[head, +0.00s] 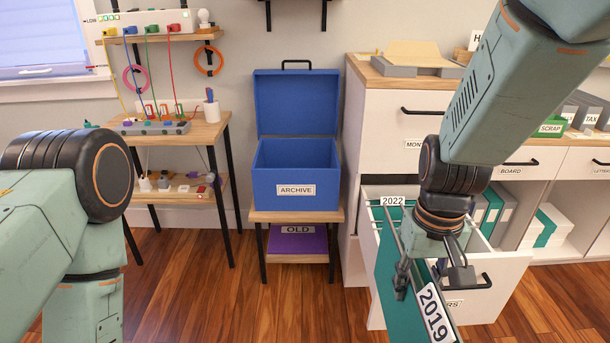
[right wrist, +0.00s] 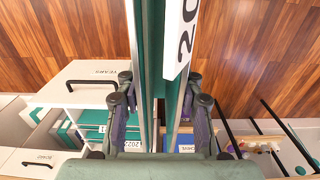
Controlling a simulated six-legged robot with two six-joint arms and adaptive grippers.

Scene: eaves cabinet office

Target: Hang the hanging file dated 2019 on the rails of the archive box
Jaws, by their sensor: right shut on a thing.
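The teal hanging file tagged 2019 (head: 434,315) is in the grip of my right gripper (head: 430,278), which is shut on its top edge. The file hangs in front of the open drawer and covers part of it. In the right wrist view the file (right wrist: 151,60) runs between the fingers (right wrist: 160,112), its white tag partly cut off. The blue archive box (head: 262,203) stands left of the gripper, lid up, mouth open, label in front. I cannot make out its rails. My left arm shows at the left, but its gripper is out of view.
The open drawer (head: 514,285) holds a file tagged 2022 (head: 392,201). The archive box stands on a small wooden stand (head: 257,216) with a purple box marked OLD (head: 298,245) below. A shelf with cables (head: 205,130) stands left. Floor before the stand is clear.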

